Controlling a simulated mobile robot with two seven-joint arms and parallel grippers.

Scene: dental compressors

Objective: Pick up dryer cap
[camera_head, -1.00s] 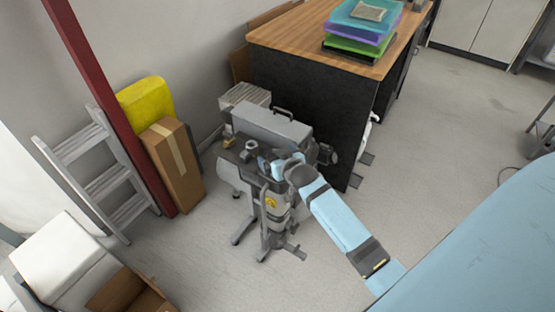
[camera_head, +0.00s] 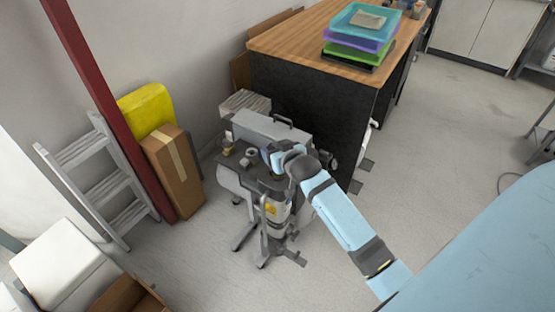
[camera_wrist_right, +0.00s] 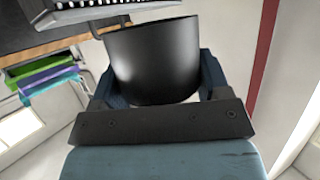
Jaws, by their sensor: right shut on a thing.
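The dryer cap (camera_wrist_right: 152,60) is a dark, glossy round piece that fills the middle of the right wrist view. My right gripper (camera_wrist_right: 155,78) is shut on it, with a blue finger on each side. In the head view my right gripper (camera_head: 272,156) is over the compressor unit (camera_head: 276,205), near its grey top. The cap cannot be made out there, as the wrist and gripper cover that spot. My left gripper is not in view.
A grey box-shaped housing with a handle (camera_head: 272,127) stands just behind the gripper. Small parts (camera_head: 251,157) sit on the unit's dark top. A wood-topped bench (camera_head: 290,42) is behind. A cardboard box (camera_head: 174,172) and a ladder (camera_head: 100,185) stand left. Floor is free at right.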

